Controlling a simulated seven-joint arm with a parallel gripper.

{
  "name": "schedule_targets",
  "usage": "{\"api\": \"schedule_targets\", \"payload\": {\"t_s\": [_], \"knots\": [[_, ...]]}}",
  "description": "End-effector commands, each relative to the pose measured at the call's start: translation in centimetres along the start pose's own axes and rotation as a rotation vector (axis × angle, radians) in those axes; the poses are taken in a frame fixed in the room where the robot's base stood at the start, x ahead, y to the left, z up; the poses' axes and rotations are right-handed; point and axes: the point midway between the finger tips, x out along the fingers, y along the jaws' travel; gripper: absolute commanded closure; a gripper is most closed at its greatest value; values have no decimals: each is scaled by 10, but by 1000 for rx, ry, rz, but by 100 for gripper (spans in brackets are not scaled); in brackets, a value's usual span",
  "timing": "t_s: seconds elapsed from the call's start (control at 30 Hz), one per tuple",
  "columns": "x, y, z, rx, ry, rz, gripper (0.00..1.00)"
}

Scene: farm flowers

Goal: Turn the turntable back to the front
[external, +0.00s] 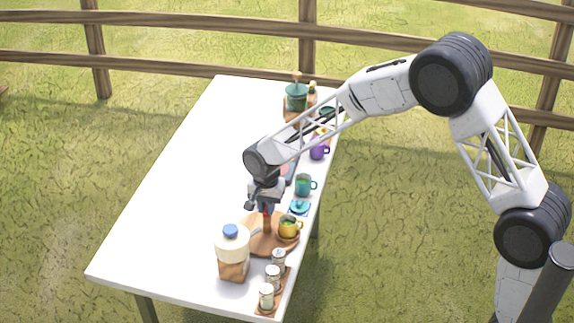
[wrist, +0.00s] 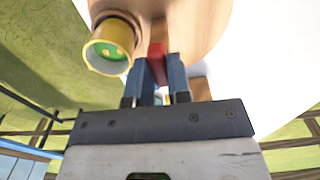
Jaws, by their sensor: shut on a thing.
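The turntable (external: 264,246) is a round wooden disc near the front end of the white table. A yellow mug (external: 287,228) with something green inside stands on its right part in the external view. In the wrist view the wooden disc (wrist: 190,22) fills the top, with the yellow mug (wrist: 109,47) at left. My gripper (wrist: 160,72) points down over the turntable, its dark blue fingers shut on a red piece (wrist: 157,50) that appears to be on the disc. Its lower end and how it joins the disc are hard to make out. The mug stands beside the fingers.
A blender-like jar (external: 231,247) stands close at left of the turntable. Several spice jars (external: 272,273) stand in front. A teal mug (external: 303,185), a blue lidded dish (external: 299,207) and a purple mug (external: 317,151) line the right edge. The table's left half (external: 180,190) is clear.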

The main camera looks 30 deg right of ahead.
Motion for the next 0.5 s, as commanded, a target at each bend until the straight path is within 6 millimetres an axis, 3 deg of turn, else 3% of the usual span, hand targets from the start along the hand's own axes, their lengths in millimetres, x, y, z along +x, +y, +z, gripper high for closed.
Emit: {"api": "schedule_targets", "payload": {"t_s": [0.3,0.33,0.5], "knots": [[-1,0,0,0,0,0,100],[-1,0,0,0,0,0,79],[0,0,0,0,0,0,56]]}}
